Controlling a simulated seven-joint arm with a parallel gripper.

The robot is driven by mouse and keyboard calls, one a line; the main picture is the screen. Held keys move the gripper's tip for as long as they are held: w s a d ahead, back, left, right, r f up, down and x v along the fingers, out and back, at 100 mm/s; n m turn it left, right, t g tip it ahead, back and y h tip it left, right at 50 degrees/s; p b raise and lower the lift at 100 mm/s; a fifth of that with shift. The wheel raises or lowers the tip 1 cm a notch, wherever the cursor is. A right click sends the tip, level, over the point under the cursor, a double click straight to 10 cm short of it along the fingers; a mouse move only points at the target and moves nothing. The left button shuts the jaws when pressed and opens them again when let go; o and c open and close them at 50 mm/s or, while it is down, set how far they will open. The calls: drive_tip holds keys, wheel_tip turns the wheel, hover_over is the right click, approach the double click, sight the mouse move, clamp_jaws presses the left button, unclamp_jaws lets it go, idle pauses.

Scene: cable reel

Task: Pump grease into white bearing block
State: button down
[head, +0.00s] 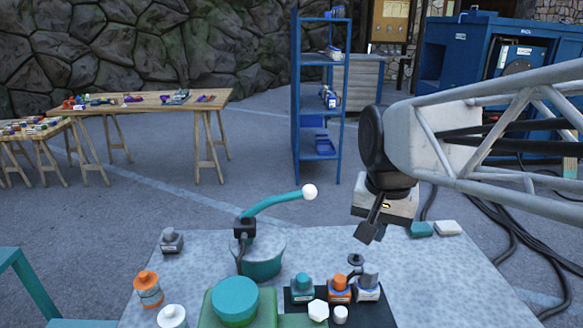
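A teal bucket (262,265) with a grey top stands on the table, with a black pump head (244,228) at its left side. A curved teal lever (275,203) rises from the head to the right and ends in a white ball knob (310,191). A white rounded piece (172,317) stands at the lower left, cut by the picture edge. A white hexagonal piece (318,310) sits at the front of a dark tray. I cannot tell which is the bearing block. My gripper (368,232) hangs right of the knob, apart from it. Its finger opening is not clear.
The dark tray (382,314) holds teal, orange and grey pieces. A large teal round piece (235,298) stands left of it. A grey piece (171,241) and an orange piece (148,289) stand at left. Teal (419,229) and white (449,228) blocks lie at the back right.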

drive_tip(key=w+a+r+m+g, duration=0.1)
drive_tip(key=w+a+r+m, duration=0.2)
drive_tip(key=w, duration=0.7)
drive_tip(key=w+a+r+m+g, duration=0.1)
drive_tip(key=w+a+r+m, duration=0.2)
drive_tip(key=w+m, duration=0.3)
drive_tip(key=w+a+r+m+g, duration=0.1)
drive_tip(key=w+a+r+m, duration=0.1)
drive_tip(key=w, duration=1.2)
drive_tip(key=shift+w+a+r+m+g, duration=0.35)
drive_tip(key=shift+a+m, duration=0.25)
drive_tip(key=shift+m, duration=0.6)
drive_tip(key=shift+s, duration=0.1)
drive_tip(key=x, duration=1.4)
drive_tip(key=shift+d, duration=0.25)
drive_tip(key=shift+d+f, duration=0.1)
drive_tip(key=shift+d, duration=0.05)
